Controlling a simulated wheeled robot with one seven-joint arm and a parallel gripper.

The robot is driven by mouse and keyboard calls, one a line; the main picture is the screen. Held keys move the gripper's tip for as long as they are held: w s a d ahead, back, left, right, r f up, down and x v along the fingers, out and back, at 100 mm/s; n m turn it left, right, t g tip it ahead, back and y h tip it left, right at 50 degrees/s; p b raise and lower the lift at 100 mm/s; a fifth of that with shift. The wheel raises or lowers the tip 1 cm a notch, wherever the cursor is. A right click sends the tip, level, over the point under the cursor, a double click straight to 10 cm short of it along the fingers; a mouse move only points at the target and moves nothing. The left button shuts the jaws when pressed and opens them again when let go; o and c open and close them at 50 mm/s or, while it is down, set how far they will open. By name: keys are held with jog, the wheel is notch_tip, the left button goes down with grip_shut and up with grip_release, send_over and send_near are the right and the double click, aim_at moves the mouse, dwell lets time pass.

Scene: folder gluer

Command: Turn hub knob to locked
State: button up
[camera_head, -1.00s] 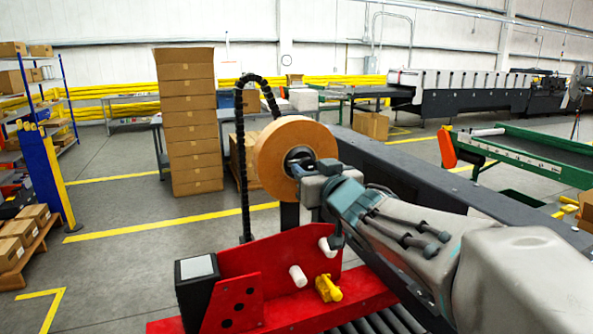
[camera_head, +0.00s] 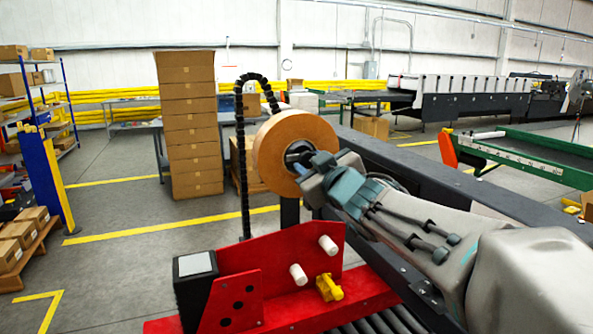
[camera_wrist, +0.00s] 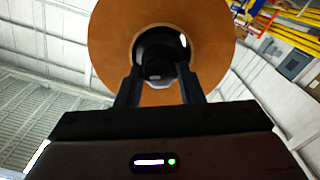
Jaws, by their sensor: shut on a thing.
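The tape roll (camera_head: 287,150) is a large orange-brown ring on a hub above the red machine frame. The dark hub knob (camera_wrist: 160,52) sits at the centre of the roll in the wrist view. My gripper (camera_wrist: 162,78) reaches into the roll's core from the front, with its two dark fingers on either side of the knob, shut on it. In the head view my gripper (camera_head: 303,164) is at the roll's centre, partly hiding the knob. Whether the knob stands at locked cannot be read.
The red frame (camera_head: 250,290) carries white rollers (camera_head: 328,245) and a yellow part (camera_head: 329,288) below the roll. A black cable chain (camera_head: 242,160) arches beside the roll. A tall stack of cartons (camera_head: 190,125) stands behind at left. Open floor lies at left.

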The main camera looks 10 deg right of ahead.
jog(key=n+b, duration=0.2)
jog(key=n, duration=0.4)
jog(key=shift+f+n, duration=0.1)
jog(key=shift+n, duration=0.2)
jog(key=n+b, duration=0.2)
jog(key=n, duration=0.4)
jog(key=shift+d, duration=0.1)
dwell(0.3)
jog(key=o, duration=1)
